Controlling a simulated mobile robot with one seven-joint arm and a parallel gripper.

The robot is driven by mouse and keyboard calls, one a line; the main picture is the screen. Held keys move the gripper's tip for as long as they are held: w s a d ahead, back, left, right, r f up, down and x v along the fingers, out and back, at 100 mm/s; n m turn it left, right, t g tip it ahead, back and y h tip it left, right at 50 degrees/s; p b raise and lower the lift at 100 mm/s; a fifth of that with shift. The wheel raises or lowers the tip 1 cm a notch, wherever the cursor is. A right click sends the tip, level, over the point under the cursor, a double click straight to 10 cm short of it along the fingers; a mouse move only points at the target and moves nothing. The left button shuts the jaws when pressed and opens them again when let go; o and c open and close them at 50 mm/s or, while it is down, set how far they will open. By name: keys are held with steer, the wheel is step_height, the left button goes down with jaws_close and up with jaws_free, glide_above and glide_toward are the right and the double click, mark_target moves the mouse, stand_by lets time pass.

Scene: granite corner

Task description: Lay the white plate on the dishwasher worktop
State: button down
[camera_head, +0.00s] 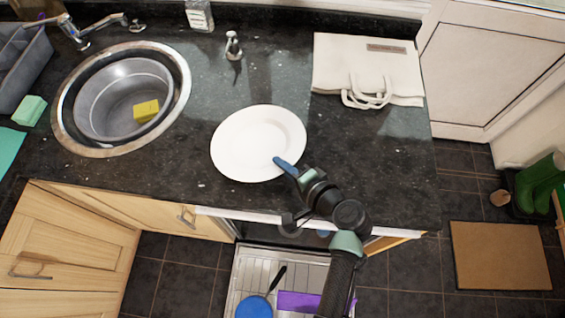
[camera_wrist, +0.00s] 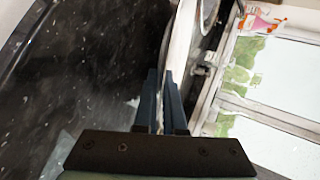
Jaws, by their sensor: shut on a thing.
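The white plate (camera_head: 245,138) is over the dark speckled worktop (camera_head: 385,165), above the open dishwasher. It looks roughly level, but I cannot tell whether it touches the surface. My gripper (camera_head: 283,163) is shut on the plate's near right rim, its blue fingers reaching in from the front. In the wrist view, the plate (camera_wrist: 181,45) shows as a white band running up from between the fingers of my gripper (camera_wrist: 163,88). The finger hides a small part of the rim.
A round steel sink (camera_head: 105,88) with a yellow sponge (camera_head: 146,111) lies left. A small dispenser (camera_head: 233,46) stands behind the plate. A white bag (camera_head: 340,65) lies at the back right. The dishwasher's open door (camera_head: 245,275) is below. The worktop's right front is clear.

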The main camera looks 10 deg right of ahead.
steer(key=shift+r, duration=0.1)
steer(key=c, duration=0.6)
jaws_free()
steer(key=shift+s+d+r+p, duration=0.3)
steer(key=shift+s+p, duration=0.2)
steer(key=shift+s, duration=0.05)
steer(key=shift+p+v, duration=1.4)
steer(key=shift+v, duration=1.4)
